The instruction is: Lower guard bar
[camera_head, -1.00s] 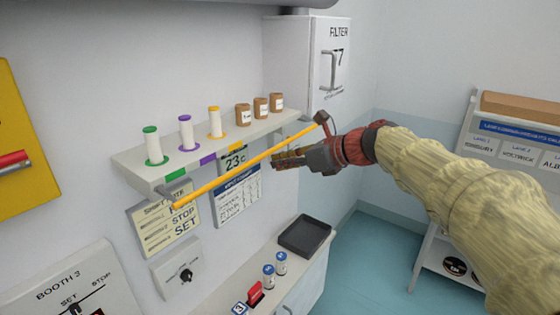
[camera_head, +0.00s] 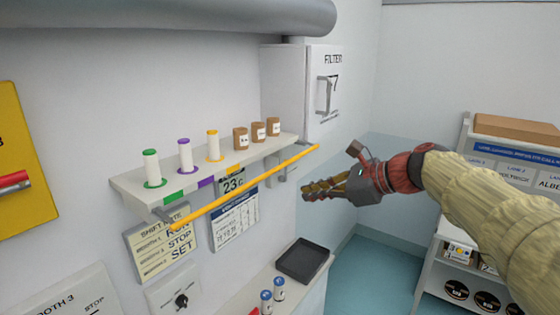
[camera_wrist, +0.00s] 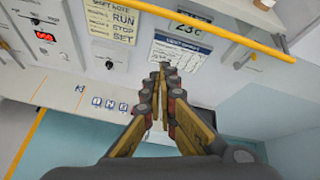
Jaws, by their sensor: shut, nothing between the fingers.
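The yellow guard bar (camera_head: 245,188) runs along the front of the wall shelf (camera_head: 135,190), slightly below the shelf's front edge. In the wrist view the bar (camera_wrist: 215,32) crosses the upper part, beyond the fingertips. My gripper (camera_head: 305,189) is to the right of and below the bar's right end, apart from it. Its fingers are together and empty, also in the wrist view (camera_wrist: 163,72).
Green, purple and orange spools and several brown jars (camera_head: 257,132) stand on the shelf. A filter cabinet (camera_head: 305,90) is behind its right end. Below is a counter with a black tray (camera_head: 303,262) and blue-capped bottles. A lane rack (camera_head: 500,150) stands at right.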

